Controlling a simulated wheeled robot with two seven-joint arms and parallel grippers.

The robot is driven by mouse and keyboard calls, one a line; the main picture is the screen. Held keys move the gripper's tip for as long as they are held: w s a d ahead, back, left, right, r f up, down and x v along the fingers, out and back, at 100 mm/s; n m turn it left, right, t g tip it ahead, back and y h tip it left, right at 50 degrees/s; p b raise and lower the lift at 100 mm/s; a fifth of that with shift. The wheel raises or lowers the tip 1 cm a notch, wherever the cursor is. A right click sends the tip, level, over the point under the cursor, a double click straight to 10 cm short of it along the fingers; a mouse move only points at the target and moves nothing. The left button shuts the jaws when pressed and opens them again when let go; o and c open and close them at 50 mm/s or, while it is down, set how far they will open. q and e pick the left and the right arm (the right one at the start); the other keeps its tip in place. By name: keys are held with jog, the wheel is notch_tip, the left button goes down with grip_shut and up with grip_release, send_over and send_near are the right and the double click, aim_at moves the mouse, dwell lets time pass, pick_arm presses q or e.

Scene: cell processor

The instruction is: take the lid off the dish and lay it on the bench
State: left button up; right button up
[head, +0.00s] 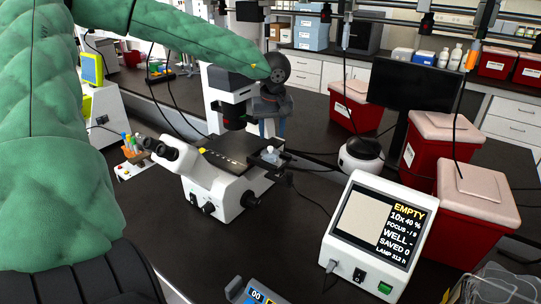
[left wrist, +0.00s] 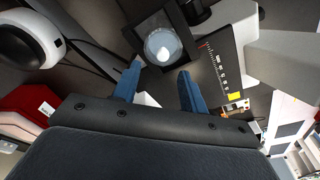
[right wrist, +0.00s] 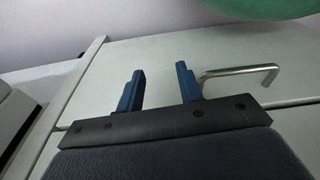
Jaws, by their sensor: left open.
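The small round dish with its pale translucent lid (head: 270,155) sits in a dark holder at the right side of the microscope stage (head: 235,152). In the left wrist view the lid (left wrist: 162,47) shows from above as a round disc with a bright raised middle. My left gripper (left wrist: 160,72) is open and empty, its blue fingers spread, with the lid just beyond the fingertips and apart from them. My right gripper (right wrist: 162,72) is open and empty in the right wrist view.
The white microscope (head: 220,185) stands on the dark bench (head: 290,215). A display box (head: 375,235) stands at front right, with red bins (head: 475,205) beyond. Bare bench lies between the microscope and display. A drawer handle (right wrist: 240,72) is near my right gripper.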

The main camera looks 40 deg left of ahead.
aim_at(270, 147)
pick_arm(q)
jog(key=f, duration=0.4)
jog(key=shift+s+a+f, duration=0.1)
jog(key=shift+a+f, duration=0.1)
jog(key=shift+f, duration=0.1)
jog(key=shift+a+f, duration=0.1)
jog(key=shift+f, duration=0.3)
jog(key=shift+r, duration=0.15)
jog(key=c, duration=0.9)
grip_shut()
